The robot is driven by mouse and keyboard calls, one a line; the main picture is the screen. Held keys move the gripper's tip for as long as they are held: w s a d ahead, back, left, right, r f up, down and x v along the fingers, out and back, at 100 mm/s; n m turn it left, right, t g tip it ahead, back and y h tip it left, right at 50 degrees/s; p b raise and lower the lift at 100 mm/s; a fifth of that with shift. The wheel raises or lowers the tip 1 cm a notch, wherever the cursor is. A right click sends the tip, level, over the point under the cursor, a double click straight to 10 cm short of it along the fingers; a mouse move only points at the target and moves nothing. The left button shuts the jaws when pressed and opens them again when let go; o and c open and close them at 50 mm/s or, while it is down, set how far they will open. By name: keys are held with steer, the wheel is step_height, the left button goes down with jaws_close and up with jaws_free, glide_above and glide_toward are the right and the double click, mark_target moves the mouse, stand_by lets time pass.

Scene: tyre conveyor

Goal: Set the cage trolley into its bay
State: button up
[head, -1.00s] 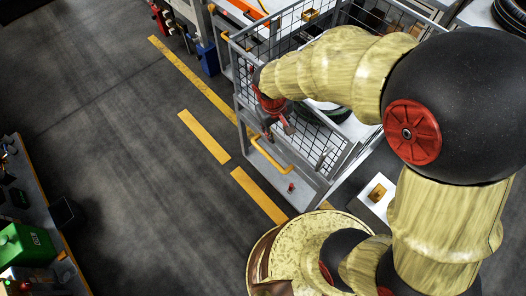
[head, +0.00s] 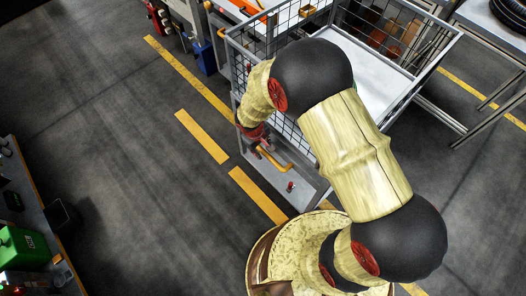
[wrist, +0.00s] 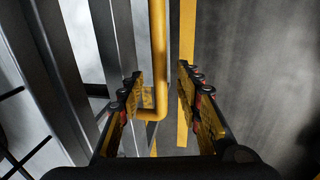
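The cage trolley (head: 318,184) is a grey frame with mesh sides and a pale shelf, standing upright at the upper middle of the head view. A bent yellow handle (head: 280,164) is on its near left side. My gripper (head: 265,148) is at the handle's upper end, small and partly hidden in the head view. In the wrist view, my gripper (wrist: 163,92) has its two fingers apart, with the yellow handle bar (wrist: 158,50) between them, nearer the left finger. Whether either finger touches the bar is unclear. I cannot tell which floor area is the bay.
Dashed yellow floor lines (head: 202,136) run along the trolley's left, and another yellow line (head: 468,84) lies to the right. A metal-legged table (head: 490,40) stands at right. A bench with a green box (head: 25,248) is at lower left. The left floor is clear.

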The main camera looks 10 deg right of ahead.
steer(key=f, duration=0.2)
steer(key=shift+w+d+f+b, duration=0.15)
steer(key=shift+d+f+b, duration=0.1)
steer(key=shift+f+b, duration=0.1)
steer(key=shift+r, duration=0.1)
steer(key=c, duration=0.3)
jaws_close()
stand_by(0.3)
